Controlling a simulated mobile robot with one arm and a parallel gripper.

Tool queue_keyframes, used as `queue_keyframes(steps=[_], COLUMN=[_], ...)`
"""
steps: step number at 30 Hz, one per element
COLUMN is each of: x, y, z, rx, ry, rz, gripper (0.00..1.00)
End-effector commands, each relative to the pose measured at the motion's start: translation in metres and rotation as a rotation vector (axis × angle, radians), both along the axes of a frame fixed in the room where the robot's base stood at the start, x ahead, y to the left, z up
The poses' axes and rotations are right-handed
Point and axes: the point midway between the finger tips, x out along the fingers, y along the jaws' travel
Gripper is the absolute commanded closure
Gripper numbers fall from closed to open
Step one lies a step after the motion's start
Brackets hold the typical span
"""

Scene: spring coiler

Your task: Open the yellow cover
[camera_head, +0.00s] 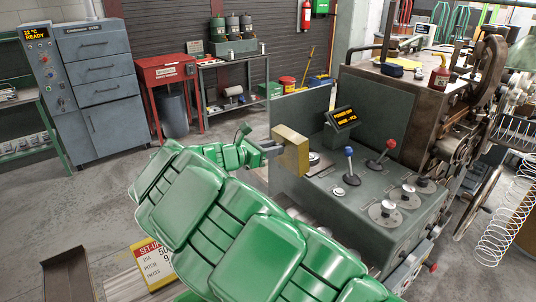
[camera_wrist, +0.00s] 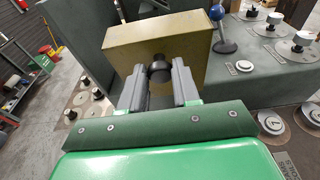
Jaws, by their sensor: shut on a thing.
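The yellow cover (camera_head: 291,150) is a boxy, mustard-coloured piece at the left end of the grey control console (camera_head: 345,205). In the wrist view the yellow cover (camera_wrist: 190,38) stands across the top middle, with a dark round knob (camera_wrist: 158,72) on the face toward me. My gripper (camera_head: 270,148) reaches it from the left; in the wrist view my gripper (camera_wrist: 158,80) has its two grey fingers on either side of the knob, shut on it. What lies under or behind the cover is mostly hidden.
A blue-knobbed lever (camera_head: 349,165) and a red-knobbed lever (camera_head: 384,155) stand to the right of the cover. A small lit display (camera_head: 343,116) is behind it. Several dials sit on the console's right. A grey upright panel (camera_head: 300,112) rises behind the cover.

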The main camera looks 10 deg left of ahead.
Motion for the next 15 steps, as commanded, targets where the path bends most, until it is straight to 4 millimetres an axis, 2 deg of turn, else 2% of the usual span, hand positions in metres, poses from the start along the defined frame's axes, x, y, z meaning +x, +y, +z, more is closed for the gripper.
queue_keyframes(steps=[6,15], x=[0.009,0.015], y=[-0.008,-0.015], z=[0.011,0.016], rx=[0.087,0.133], ry=[0.08,0.132], rz=[0.002,0.003], gripper=[1.0,1.0])
